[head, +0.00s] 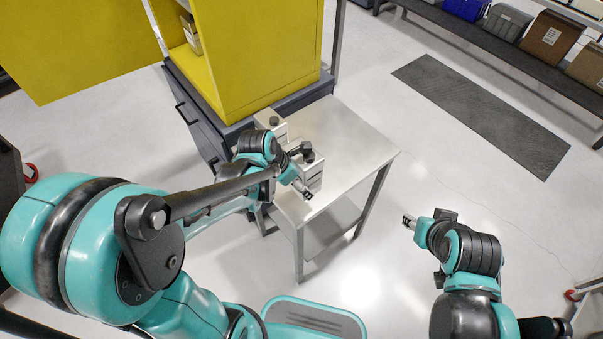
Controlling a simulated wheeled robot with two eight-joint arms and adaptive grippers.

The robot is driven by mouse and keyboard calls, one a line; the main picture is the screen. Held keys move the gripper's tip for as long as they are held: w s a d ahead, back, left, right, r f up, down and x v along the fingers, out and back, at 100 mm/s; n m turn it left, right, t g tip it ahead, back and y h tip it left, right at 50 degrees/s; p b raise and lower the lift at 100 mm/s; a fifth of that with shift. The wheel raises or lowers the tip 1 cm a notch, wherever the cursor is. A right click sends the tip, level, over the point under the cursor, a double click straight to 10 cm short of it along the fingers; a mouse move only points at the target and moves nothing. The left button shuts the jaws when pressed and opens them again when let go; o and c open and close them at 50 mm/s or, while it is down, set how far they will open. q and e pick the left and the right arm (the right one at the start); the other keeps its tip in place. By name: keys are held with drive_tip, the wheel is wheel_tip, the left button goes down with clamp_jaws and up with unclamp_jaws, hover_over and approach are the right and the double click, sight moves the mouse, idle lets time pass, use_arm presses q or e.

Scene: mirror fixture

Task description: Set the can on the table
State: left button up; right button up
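A pale, box-shaped can (314,178) with a dark cap is at the near left part of the light metal table (355,140). My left gripper (303,172) is at this can, with one finger near its top and the other near its lower side. I cannot tell whether the fingers touch it, or whether its base rests on the table. A second, similar can (268,119) stands behind my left wrist, near the yellow cabinet, and is partly hidden. My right gripper (409,221) is away from the table, over the floor; its finger opening is unclear.
A yellow cabinet (265,50) with an open door (75,45) stands on a dark drawer unit (195,115) beside the table. The table's right and far parts are bare. A dark mat (485,110) lies on the floor. A shelf with boxes (550,38) is at the far right.

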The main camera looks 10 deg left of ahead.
use_arm(q)
drive_tip(key=w+f, duration=0.1)
drive_tip(key=w, duration=0.1)
drive_tip(key=w+a+f+b, duration=0.1)
drive_tip(key=w+f, duration=0.1)
drive_tip(key=w+f+b, duration=0.1)
drive_tip(key=w, duration=0.2)
drive_tip(key=shift+a+f, duration=0.2)
drive_tip(key=shift+a, duration=0.05)
drive_tip(key=shift+f+b, duration=1.15)
drive_tip(key=shift+f, duration=0.75)
drive_tip(key=shift+f, duration=0.1)
drive_tip(key=o, duration=1.7)
drive_tip(key=shift+s, duration=0.1)
